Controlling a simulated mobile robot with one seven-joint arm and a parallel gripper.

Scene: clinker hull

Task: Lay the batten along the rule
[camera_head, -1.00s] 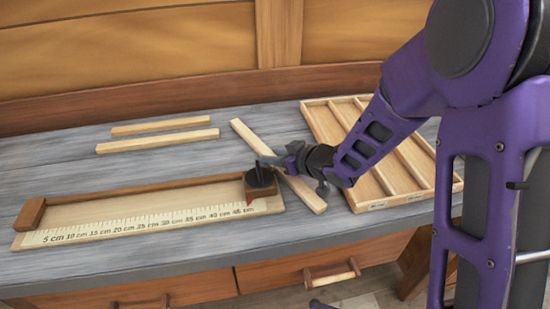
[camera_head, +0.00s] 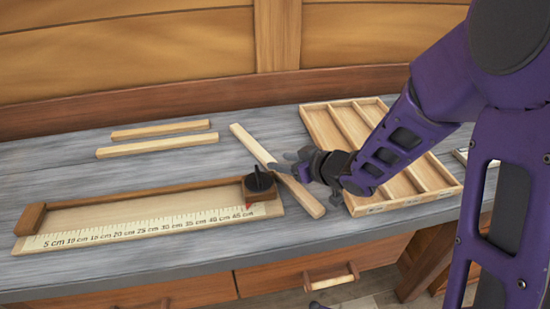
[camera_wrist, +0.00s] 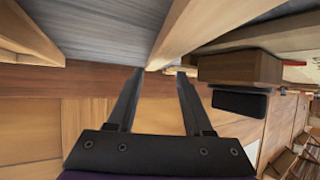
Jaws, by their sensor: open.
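A pale wooden batten (camera_head: 250,147) lies diagonally on the grey bench, right of the rule board. Two more battens, the rear one (camera_head: 160,129) and the front one (camera_head: 157,144), lie roughly parallel at the back left. The white rule (camera_head: 150,228) runs along the front of a wooden board with a brown fence (camera_head: 145,193) behind it. My gripper (camera_head: 286,170) is open over the diagonal batten. In the wrist view, a batten (camera_wrist: 205,25) shows beyond and between the spread fingers (camera_wrist: 160,72); I cannot tell whether they touch it.
A brown end block (camera_head: 33,217) stands at the board's left. A block with a black knob (camera_head: 258,181) stands at its right, close to my gripper. A divided wooden tray (camera_head: 373,207) lies right of the diagonal batten.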

